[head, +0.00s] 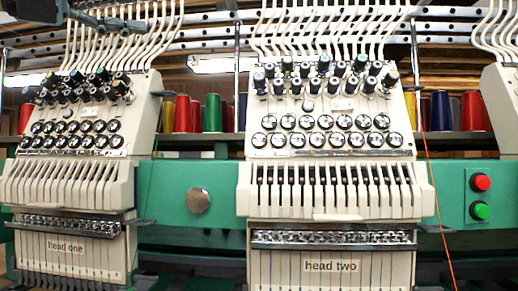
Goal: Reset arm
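My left gripper (120,24) reaches in from the top left corner, dark and small. It is in front of the white thread tubes above the head labelled "head one" (66,246). Whether its fingers are apart or closed is too small to tell, and I see nothing clearly held in it. My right gripper is not in view.
A second head labelled "head two" (332,265) stands at centre, with knobs and needle slots. An orange thread (432,190) hangs to its right. Red (481,183) and green (480,211) buttons sit on the green beam (172,195). Coloured thread cones (213,112) stand behind.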

